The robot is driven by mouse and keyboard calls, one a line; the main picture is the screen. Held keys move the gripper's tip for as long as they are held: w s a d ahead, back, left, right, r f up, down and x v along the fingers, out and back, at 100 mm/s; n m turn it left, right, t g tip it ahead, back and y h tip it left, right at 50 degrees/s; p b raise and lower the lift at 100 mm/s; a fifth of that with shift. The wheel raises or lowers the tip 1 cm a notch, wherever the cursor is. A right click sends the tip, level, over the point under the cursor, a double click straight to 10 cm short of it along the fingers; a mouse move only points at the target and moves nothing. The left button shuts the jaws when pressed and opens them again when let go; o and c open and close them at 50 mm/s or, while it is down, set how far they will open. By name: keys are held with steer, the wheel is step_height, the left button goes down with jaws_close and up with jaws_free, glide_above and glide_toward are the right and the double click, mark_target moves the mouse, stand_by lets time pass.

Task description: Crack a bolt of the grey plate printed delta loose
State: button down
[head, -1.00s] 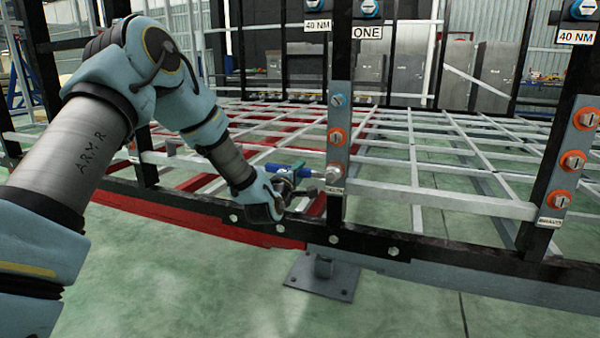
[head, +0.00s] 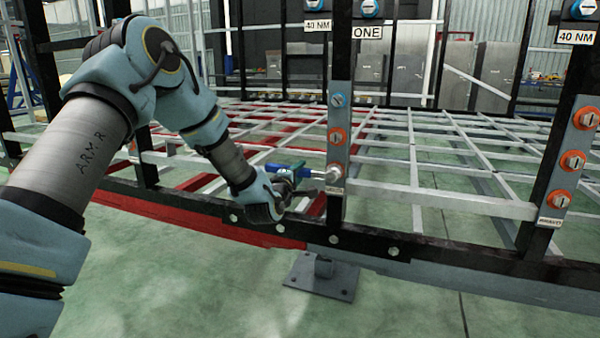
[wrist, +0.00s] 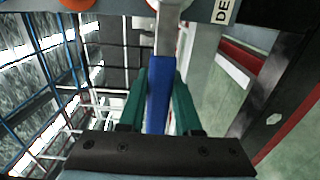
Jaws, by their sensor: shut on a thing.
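The grey plate (head: 340,116) is fixed to a black post in the head view. Its small label (head: 334,190) is too small to read there; in the wrist view the label (wrist: 223,10) shows "DE". The plate has a blue-ringed bolt (head: 338,100) on top and an orange-ringed bolt (head: 336,137) below it. The lowest bolt is hidden behind the silver socket end of a blue-handled tool (head: 318,174). My gripper (head: 286,174) is left of the plate. In the wrist view its green fingers (wrist: 158,95) are shut on the blue handle (wrist: 158,92), whose silver shaft reaches the plate.
A second plate (head: 573,155) with orange-ringed bolts is on the right post. A black rail (head: 400,246) runs below the posts. White bars (head: 440,195) form a lattice behind. The green floor in front is clear except for a grey foot plate (head: 320,276).

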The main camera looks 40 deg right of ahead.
stand_by(0.4)
steer(key=shift+f+n+b, duration=0.55)
steer(key=shift+f+n, duration=0.1)
steer(key=shift+n, duration=0.05)
steer(key=shift+f, duration=0.1)
steer(key=shift+s+d+f+n+b, duration=0.1)
steer(key=shift+f+n+b, duration=0.25)
steer(key=shift+n, duration=0.2)
steer(key=shift+s+d+f+n+b, duration=0.1)
steer(key=shift+f+n+b, duration=0.2)
steer(key=shift+n, duration=0.25)
steer(key=shift+f, duration=0.15)
steer(key=shift+s+d+f+n+b, duration=0.1)
steer(key=shift+s+f+n+b, duration=0.15)
steer(key=shift+f+n+b, duration=0.5)
steer(key=shift+r+n, duration=0.1)
steer(key=shift+n, duration=0.15)
